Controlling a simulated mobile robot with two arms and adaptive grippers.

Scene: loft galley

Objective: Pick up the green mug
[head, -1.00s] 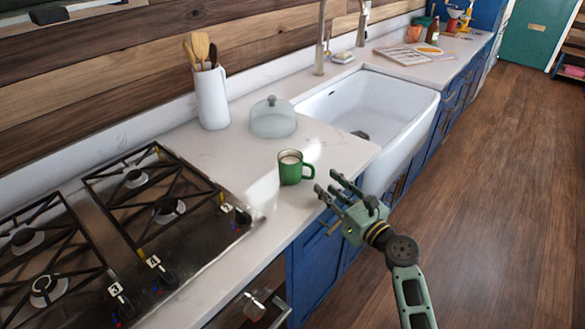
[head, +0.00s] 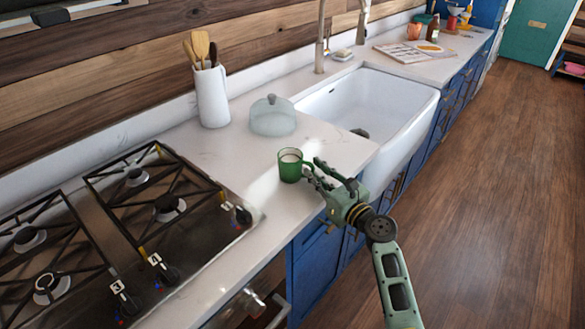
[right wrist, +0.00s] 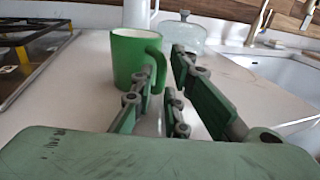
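The green mug (head: 289,166) stands upright on the white counter, between the stove and the sink, its handle on the right side. In the right wrist view the mug (right wrist: 128,62) is just ahead, with its handle near the fingers. My right gripper (head: 317,173) is at the mug's handle side, its fingers open. In the right wrist view the open fingers (right wrist: 165,90) show a gap between them, and the left finger overlaps the lower handle. I cannot tell whether they touch it. My left gripper is out of view.
A glass dome (head: 273,117) and a white utensil holder (head: 212,97) stand behind the mug. The gas stove (head: 110,235) is to the left, the white sink (head: 375,110) to the right. Counter around the mug is clear.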

